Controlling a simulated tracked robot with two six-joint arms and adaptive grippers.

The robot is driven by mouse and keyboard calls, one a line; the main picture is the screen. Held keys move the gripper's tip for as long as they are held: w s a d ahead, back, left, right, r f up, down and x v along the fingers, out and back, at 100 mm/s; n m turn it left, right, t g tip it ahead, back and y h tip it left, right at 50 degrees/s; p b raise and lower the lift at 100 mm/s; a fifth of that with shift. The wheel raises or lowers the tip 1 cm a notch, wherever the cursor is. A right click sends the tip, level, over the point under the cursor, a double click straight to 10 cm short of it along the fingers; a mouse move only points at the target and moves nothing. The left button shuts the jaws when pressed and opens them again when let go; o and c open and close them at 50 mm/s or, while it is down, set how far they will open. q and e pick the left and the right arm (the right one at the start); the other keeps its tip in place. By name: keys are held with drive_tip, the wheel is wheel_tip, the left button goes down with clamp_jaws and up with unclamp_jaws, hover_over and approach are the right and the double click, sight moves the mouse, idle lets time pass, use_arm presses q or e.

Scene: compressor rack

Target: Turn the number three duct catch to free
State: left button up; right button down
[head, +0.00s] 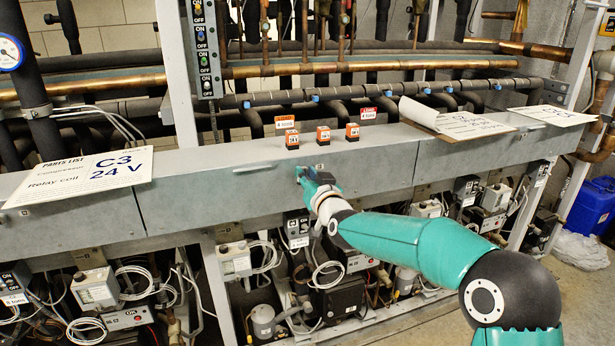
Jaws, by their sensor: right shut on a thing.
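The grey duct (385,170) runs across the middle of the head view. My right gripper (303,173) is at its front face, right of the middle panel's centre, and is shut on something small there. What it holds is hidden behind the fingers; it is at the place of a duct catch, but I cannot see its shape or which way it is turned. A small dark number tag (319,166) is just above the gripper, too small to read surely. My left gripper is not in view.
Three orange-and-black relay blocks (323,135) stand on the duct top just behind my right gripper. A parts list sheet (85,178) lies at left, a clipboard (455,122) at right. Compressor units and loose cables fill the space below. A blue canister (590,205) stands far right.

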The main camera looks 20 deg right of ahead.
drive_tip(key=shift+a+f+n, duration=0.1)
drive_tip(key=shift+n, duration=4.25)
drive_tip(key=shift+f+n, duration=0.1)
drive_tip(key=shift+n, duration=4.25)
drive_tip(key=c, duration=1)
unclamp_jaws()
drive_tip(key=shift+s+r, duration=0.1)
drive_tip(key=shift+s, duration=0.1)
drive_tip(key=s, duration=1.1)
drive_tip(key=shift+s+d, duration=0.25)
drive_tip(key=shift+s, duration=0.05)
